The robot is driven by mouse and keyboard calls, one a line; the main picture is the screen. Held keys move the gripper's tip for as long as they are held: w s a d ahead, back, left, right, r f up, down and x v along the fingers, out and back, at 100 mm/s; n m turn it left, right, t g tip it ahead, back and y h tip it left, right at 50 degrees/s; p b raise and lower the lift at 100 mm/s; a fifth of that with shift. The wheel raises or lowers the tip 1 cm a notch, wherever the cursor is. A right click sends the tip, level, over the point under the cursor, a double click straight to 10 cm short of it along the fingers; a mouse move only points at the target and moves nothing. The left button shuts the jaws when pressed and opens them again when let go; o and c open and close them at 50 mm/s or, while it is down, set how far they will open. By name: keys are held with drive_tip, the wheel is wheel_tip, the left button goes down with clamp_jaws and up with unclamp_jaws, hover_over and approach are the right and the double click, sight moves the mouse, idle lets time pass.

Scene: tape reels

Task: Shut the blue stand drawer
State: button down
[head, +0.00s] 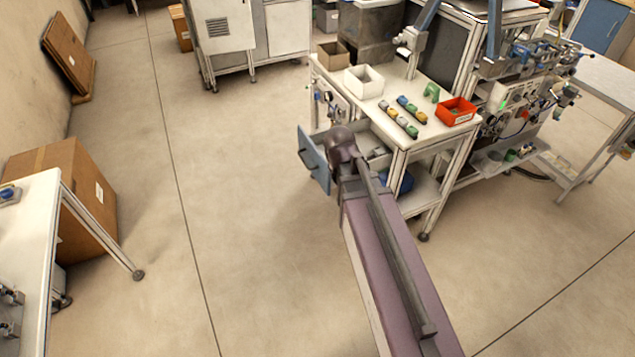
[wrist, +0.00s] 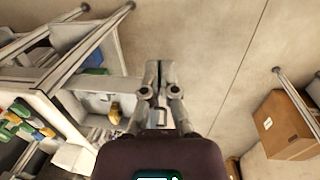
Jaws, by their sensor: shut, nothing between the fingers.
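The drawer (head: 313,160) with the blue front stands pulled out of the left end of the white stand (head: 400,150); its handle faces left. In the wrist view its grey side wall (wrist: 112,85) and open inside show left of my gripper (wrist: 158,72), with a small yellow item (wrist: 115,113) in it. My gripper is shut and empty, its fingers together close beside the drawer. In the head view my arm covers part of the drawer, and my fingers cannot be made out. I cannot tell whether they touch the drawer.
On the stand top are a white bin (head: 364,82), a red bin (head: 457,111) and several small coloured parts. A cardboard box (head: 70,185) stands by a white table (head: 30,225) at the left. The floor left of the drawer is clear.

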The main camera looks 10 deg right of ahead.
drive_tip(key=w+a+f+n+t+h+b, duration=0.1)
drive_tip(key=w+a+f+n+h+b, duration=0.2)
drive_tip(key=w+a+f+n+b, duration=0.2)
drive_tip(key=w+a+f+n+t+h+b, duration=0.1)
drive_tip(key=w+a+f+n+h+b, duration=0.3)
drive_tip(key=w+a+n+b, duration=0.5)
drive_tip(key=w+a+f+n, duration=0.1)
drive_tip(key=w+n, duration=0.3)
drive_tip(key=w, duration=0.1)
drive_tip(key=shift+f+t, duration=0.25)
drive_tip(key=shift+t, duration=0.15)
drive_tip(key=shift+w+f+b, duration=0.1)
drive_tip(key=shift+b, duration=0.25)
drive_tip(key=b, duration=0.7)
approach(323, 180)
wheel_tip(323, 180, down, 4)
drive_tip(key=d, duration=0.3)
drive_tip(key=shift+w+d+f, duration=0.1)
drive_tip(key=shift+w+d, duration=0.55)
drive_tip(key=shift+d, duration=0.1)
